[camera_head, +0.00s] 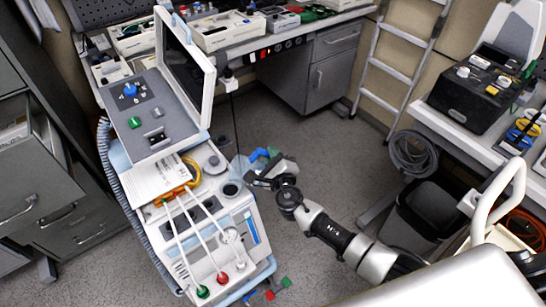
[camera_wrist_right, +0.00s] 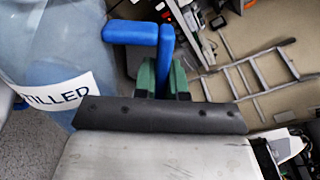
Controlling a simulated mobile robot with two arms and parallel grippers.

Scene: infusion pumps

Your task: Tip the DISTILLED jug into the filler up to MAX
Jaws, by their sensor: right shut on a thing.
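The jug (camera_head: 240,166) is pale, translucent and blue, with a blue handle (camera_head: 260,155). It is at the right edge of the white machine, close to the dark round opening (camera_head: 231,190) that looks like the filler. My right gripper (camera_head: 262,174) is shut on the jug's handle from the right. In the right wrist view the blue handle (camera_wrist_right: 165,45) sits between the green finger pads, and the jug's body (camera_wrist_right: 50,40) bears a label (camera_wrist_right: 62,95) reading "TILLED". The water level, the MAX mark and any pouring cannot be made out. My left gripper is out of view.
The white machine (camera_head: 215,245) has a raised screen (camera_head: 188,50), a control panel (camera_head: 150,115), papers (camera_head: 158,178) and several tubes on top. A workbench (camera_head: 240,38) stands behind, and a ladder (camera_head: 400,45) leans at the back right. Floor beyond my right arm is clear.

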